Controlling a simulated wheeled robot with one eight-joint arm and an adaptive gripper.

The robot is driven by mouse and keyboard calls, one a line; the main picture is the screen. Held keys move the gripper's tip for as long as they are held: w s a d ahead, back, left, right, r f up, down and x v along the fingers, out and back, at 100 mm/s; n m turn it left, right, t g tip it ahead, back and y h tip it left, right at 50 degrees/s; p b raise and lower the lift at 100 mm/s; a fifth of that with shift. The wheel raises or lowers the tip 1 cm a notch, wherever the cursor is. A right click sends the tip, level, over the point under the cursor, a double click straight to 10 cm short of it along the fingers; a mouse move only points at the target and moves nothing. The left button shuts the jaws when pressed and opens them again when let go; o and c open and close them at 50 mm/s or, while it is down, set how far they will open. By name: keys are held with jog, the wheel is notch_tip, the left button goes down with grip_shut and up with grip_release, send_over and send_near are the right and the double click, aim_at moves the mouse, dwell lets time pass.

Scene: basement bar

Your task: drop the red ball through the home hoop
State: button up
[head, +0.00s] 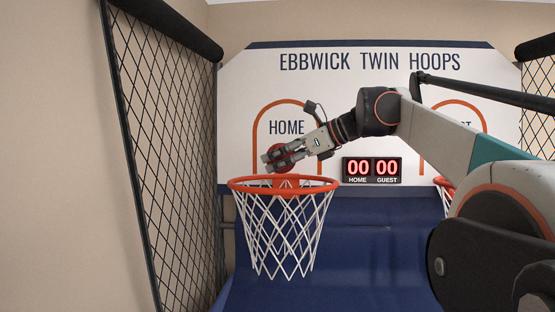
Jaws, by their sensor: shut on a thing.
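The home hoop (237,186) has an orange-red rim and a white net, and stands at the left below the word HOME on the backboard. My gripper (274,160) reaches in from the right and is just above the rim, near its middle in the picture. It is shut on the red ball (283,158), which is partly hidden by the fingers. The ball shows above the rim. How far it is in depth from the hoop's centre I cannot tell. The net looks empty.
The scoreboard (372,170) reads 00 for both HOME and GUEST. The guest hoop (443,183) is mostly hidden behind my arm. A black net side wall (170,150) stands to the left. A blue ramp (370,260) lies below the hoops.

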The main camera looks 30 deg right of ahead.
jog(key=shift+s, duration=0.2)
jog(key=o, duration=0.9)
jog(key=shift+c, duration=0.2)
jog(key=o, duration=0.3)
jog(key=shift+w, duration=0.1)
jog(key=shift+r, duration=0.1)
jog(key=v, duration=1.2)
